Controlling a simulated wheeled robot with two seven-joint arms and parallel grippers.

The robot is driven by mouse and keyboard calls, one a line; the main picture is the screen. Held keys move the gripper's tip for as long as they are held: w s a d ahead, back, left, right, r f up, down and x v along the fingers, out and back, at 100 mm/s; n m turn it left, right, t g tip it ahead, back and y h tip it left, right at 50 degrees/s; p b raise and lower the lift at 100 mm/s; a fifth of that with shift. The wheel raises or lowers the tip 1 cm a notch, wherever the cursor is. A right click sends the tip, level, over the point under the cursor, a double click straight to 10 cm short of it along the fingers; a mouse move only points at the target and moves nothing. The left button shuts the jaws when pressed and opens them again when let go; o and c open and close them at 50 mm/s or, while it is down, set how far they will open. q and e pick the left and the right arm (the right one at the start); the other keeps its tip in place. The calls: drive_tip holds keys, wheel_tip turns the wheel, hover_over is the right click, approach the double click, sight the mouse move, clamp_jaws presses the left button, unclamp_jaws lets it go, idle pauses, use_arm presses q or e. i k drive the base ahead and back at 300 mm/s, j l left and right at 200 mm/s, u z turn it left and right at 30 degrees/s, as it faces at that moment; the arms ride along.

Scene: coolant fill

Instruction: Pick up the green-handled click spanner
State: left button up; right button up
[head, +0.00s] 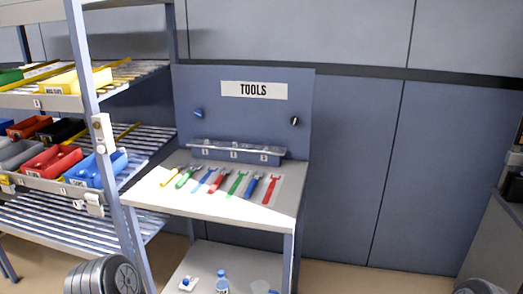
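Several hand tools lie in a row on the light top of the tool bench (225,206), below a panel with a "TOOLS" sign (254,90). Two of them have green handles: one green-handled tool (186,177) near the left end, beside a yellow one, and another green-handled tool (236,184) right of the middle, between a red and a blue one. They are too small to tell which is the click spanner. Neither of my grippers is in view; only grey ribbed parts, apparently of my arms, show at the bottom left and bottom right edges.
A clear rail (236,151) with small labels runs behind the tools. A shelf rack (82,80) with coloured bins stands close on the left, its post near the bench. A lower bench shelf holds a blue bottle (222,281). The wall right of the bench is bare.

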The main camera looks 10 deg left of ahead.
sight(182, 181)
drive_tip(key=i+j+z, duration=0.15)
drive_tip(key=j+z, duration=0.3)
drive_tip(key=j, duration=0.75)
drive_tip(key=j+z, duration=0.45)
drive_tip(key=j, duration=0.75)
